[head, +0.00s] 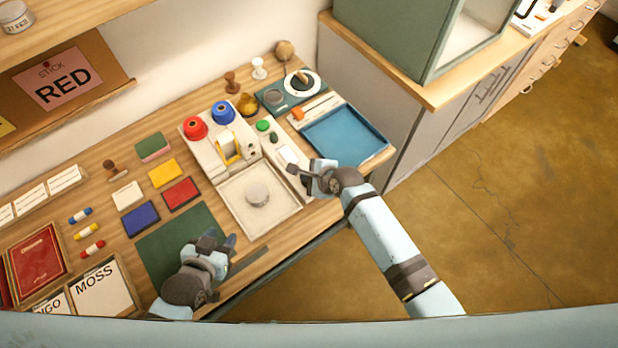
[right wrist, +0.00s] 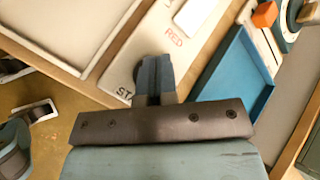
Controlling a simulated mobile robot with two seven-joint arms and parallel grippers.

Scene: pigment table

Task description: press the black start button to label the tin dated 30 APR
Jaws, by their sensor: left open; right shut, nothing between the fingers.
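The cream labelling machine (head: 222,158) stands mid-table with a red spool (head: 195,127), a blue spool (head: 222,112) and a yellow part. A round pale tin (head: 257,194) sits on its front tray; no date is readable. My right gripper (head: 294,170) is shut and empty, low over the near end of the panel beside the machine. In the right wrist view its fingers (right wrist: 154,78) cover part of the panel (right wrist: 165,45), next to lettering "STA". A dark round edge behind them may be the black button, mostly hidden; contact cannot be told. My left gripper (head: 220,243) is open over the green mat (head: 165,240).
A blue tray (head: 345,137) lies right of the panel; it also shows in the right wrist view (right wrist: 232,78). Coloured blocks, including a red one (head: 181,193), lie left of the machine. A green cabinet (head: 395,35) stands at the back right.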

